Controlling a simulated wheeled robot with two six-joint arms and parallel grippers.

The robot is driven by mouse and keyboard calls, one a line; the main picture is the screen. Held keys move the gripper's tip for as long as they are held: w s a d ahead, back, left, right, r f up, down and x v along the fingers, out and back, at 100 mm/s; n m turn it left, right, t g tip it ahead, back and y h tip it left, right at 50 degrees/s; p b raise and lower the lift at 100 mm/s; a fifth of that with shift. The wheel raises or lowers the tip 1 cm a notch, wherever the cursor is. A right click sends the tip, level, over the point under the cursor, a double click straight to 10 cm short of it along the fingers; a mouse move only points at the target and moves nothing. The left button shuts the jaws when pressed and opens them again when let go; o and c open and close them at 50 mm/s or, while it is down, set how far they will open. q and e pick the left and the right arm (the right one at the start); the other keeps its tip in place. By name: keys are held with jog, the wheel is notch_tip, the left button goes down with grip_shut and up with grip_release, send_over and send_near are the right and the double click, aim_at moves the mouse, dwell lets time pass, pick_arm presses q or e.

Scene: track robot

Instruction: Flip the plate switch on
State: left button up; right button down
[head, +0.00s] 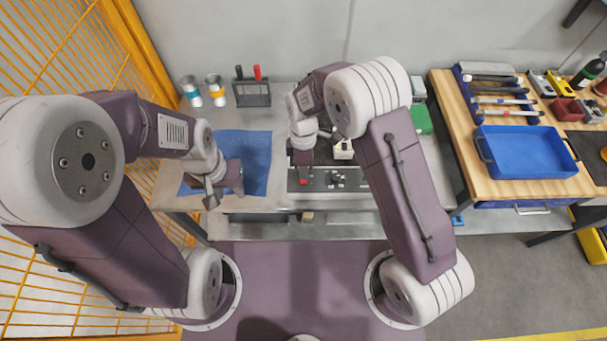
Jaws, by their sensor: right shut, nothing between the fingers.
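A dark control panel (352,185) with a light edge lies on the grey workbench in the middle of the head view. A small dark raised control (335,178) sits on it. I cannot tell for sure whether this is the plate switch or which way it is set. A small red part (303,182) shows at the panel's left end. My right gripper (302,168) is shut and empty, pointing down over that end, and hides part of the panel. I cannot tell whether it touches. My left gripper (226,193) is open and empty over the blue mat (255,150), left of the panel.
Two cups (216,92) and a dark holder with red and black handles (252,92) stand at the back left. A green box (421,120) is behind my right arm. A blue tray (525,152) lies on the wooden bench at right. An orange mesh fence (60,60) borders the left.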

aim_at(304, 183)
jog(key=shift+s+f, duration=0.15)
jog(key=shift+f, duration=1.05)
jog(key=shift+s+f, duration=0.15)
jog(key=shift+f, duration=0.2)
jog(key=shift+s+r, duration=0.1)
jog(key=shift+r, duration=0.05)
